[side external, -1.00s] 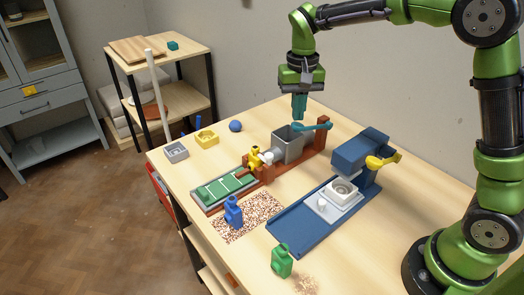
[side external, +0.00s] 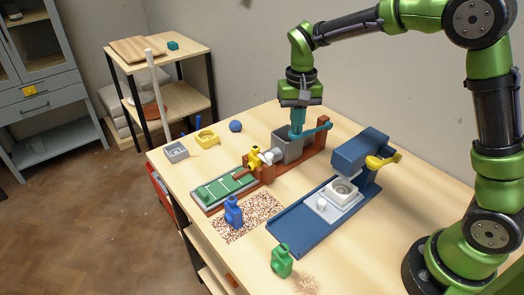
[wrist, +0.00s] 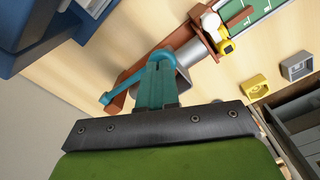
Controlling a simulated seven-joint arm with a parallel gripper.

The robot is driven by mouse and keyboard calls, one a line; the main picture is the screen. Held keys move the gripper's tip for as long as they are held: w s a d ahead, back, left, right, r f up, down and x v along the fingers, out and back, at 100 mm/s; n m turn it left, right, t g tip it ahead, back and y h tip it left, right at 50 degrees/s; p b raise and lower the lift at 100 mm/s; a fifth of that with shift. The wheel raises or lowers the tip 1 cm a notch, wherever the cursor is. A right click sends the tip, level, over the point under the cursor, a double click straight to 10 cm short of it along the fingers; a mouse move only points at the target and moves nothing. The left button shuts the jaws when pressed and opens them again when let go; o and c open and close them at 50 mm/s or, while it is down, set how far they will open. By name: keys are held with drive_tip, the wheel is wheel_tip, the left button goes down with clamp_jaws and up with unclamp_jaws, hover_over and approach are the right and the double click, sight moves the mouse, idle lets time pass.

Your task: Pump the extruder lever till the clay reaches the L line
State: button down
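The extruder has a red-brown base (side external: 312,158), a grey box (side external: 287,150) and a teal lever (side external: 318,130). The lever also shows in the wrist view (wrist: 112,93). My gripper (side external: 296,134) points down at the lever's end over the grey box. Its teal fingers (wrist: 158,70) lie close together, apparently shut; contact with the lever is unclear.
A yellow figure-shaped piece (side external: 254,158) stands by the nozzle. A blue bottle (side external: 233,212) stands on a speckled mat (side external: 262,207). A blue press (side external: 350,157) stands right of the extruder, and a green bottle (side external: 281,262) is in front. Small moulds (side external: 176,152) lie at left.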

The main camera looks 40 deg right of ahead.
drive_tip(key=shift+f, duration=3.1)
drive_tip(key=shift+r, duration=4.9)
